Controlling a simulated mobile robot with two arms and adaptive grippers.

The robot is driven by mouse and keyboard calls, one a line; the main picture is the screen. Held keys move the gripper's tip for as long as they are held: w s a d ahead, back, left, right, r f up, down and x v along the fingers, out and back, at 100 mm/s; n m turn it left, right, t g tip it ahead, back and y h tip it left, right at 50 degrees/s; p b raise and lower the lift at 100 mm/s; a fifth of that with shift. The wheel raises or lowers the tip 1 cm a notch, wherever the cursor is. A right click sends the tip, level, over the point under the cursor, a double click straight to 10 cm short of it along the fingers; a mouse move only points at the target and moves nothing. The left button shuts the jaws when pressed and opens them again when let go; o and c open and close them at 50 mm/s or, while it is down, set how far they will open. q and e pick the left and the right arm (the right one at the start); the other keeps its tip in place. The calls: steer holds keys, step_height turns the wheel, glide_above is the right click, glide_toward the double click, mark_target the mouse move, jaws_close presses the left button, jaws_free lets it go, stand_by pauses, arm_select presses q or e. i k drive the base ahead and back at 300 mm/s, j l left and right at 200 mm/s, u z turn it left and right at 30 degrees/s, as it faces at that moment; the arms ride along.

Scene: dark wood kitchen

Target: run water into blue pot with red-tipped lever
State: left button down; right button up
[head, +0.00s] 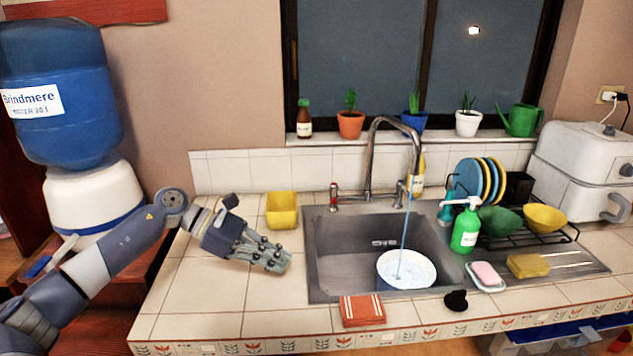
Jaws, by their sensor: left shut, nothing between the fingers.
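The blue pot (382,284) stands in the sink basin, with a pale inside and bubbly water in it. A thin blue stream of water (405,235) runs from the curved faucet (371,160) down into the pot. The red-tipped lever (333,192) stands upright at the left of the faucet base. My left gripper (286,264) is shut and empty over the tiled counter, just left of the sink edge, apart from lever and pot. My right gripper is out of view.
A yellow container (281,210) stands behind my left gripper. A folded red cloth (362,311) and a black object (456,300) lie at the front edge. Right of the sink are a green soap bottle (466,230), a pink soap (487,273) and a dish rack (555,237).

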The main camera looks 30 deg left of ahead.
mark_target(334, 187)
steer(key=i+j, duration=0.95)
steer(key=j, duration=0.15)
